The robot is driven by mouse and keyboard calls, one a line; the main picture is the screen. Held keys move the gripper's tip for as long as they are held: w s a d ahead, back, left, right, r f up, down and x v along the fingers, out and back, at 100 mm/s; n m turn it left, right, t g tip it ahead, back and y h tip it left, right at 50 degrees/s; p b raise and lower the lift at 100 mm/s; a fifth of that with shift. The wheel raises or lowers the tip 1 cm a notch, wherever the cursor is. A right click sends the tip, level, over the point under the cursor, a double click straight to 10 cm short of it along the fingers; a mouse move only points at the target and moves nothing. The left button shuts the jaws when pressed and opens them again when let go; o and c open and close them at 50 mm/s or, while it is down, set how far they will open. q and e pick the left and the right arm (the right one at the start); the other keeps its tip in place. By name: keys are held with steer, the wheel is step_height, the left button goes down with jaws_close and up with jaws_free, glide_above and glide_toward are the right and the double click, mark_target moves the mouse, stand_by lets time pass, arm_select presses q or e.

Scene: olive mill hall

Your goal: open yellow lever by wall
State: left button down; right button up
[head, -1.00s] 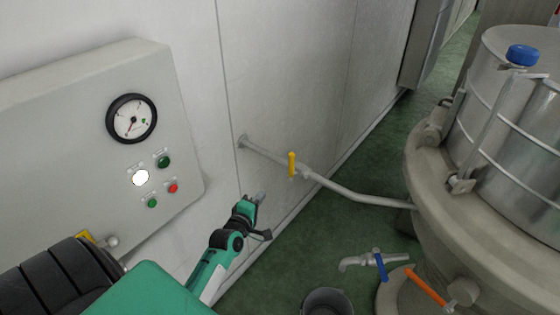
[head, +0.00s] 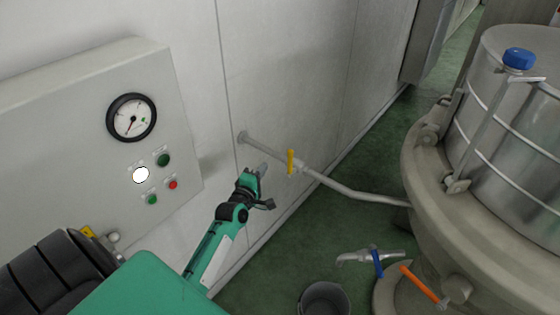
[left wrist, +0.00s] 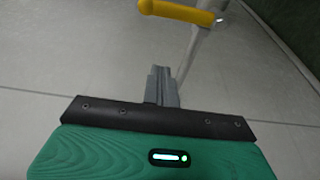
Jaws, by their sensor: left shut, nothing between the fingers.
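The yellow lever (head: 291,161) sits on a grey pipe (head: 341,187) that runs from the wall to the large vessel. In the head view the lever stands roughly upright, across the pipe. My left gripper (head: 262,169) is shut and empty, a little left of the lever and apart from it. In the left wrist view the yellow lever (left wrist: 178,11) lies across the top, beyond the tips of the shut fingers (left wrist: 162,84), with a gap between. My right gripper is not in view.
A wall panel with a gauge (head: 131,118) and buttons is at left. A steel vessel (head: 510,110) stands at right. Below it are a tap with a blue handle (head: 377,263) and an orange lever (head: 424,286). A dark bucket (head: 325,299) is on the green floor.

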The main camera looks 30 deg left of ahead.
mark_target(290, 164)
arm_select(q)
steer(key=w+d+p, duration=0.2)
steer(key=w+p, duration=0.1)
steer(key=w, duration=0.3)
steer(key=shift+d, duration=0.4)
steer(key=shift+w, duration=0.1)
